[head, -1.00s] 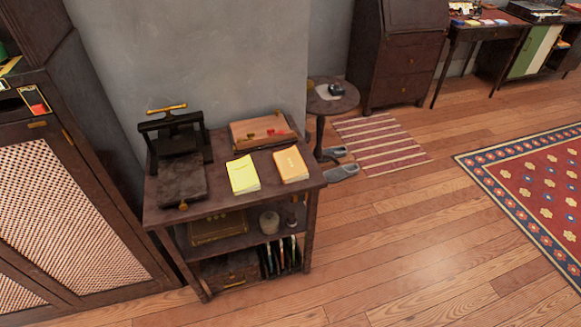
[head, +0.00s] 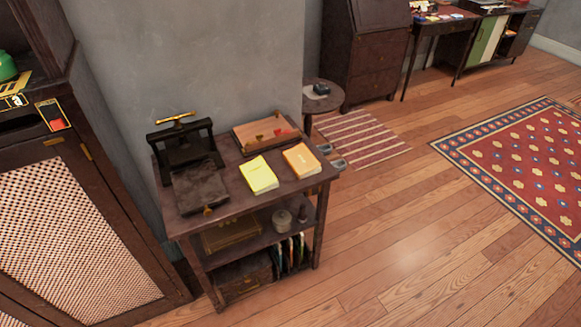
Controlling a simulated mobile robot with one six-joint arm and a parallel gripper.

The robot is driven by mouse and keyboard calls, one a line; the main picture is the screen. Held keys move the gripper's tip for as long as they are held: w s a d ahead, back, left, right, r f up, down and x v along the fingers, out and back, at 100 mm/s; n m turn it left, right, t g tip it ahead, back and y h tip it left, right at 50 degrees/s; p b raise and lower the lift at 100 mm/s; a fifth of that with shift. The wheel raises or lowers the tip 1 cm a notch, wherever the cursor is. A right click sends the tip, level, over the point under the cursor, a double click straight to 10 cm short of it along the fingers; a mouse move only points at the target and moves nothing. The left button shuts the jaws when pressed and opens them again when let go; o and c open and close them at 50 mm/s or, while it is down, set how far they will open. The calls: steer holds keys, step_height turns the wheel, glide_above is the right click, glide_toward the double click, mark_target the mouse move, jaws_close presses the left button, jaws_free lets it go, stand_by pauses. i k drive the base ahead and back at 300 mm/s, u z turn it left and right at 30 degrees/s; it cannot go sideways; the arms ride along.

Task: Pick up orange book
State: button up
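The orange book (head: 301,160) lies flat on the top of a small dark wooden side table (head: 232,203), near its right end. A yellow book (head: 259,174) lies just left of it, with a narrow gap between them. My gripper is not in view.
A black press (head: 186,150) with a brass handle stands on the table's left. The lower shelves hold a jar (head: 282,219) and upright books. A cabinet (head: 75,220) is close on the left. A round stool (head: 324,97) stands behind right. Wooden floor in front and right is clear.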

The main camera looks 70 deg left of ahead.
mark_target(300, 161)
steer(key=k, duration=1.2)
steer(key=u, duration=2.4)
steer(key=i, duration=0.45)
steer(key=z, duration=0.2)
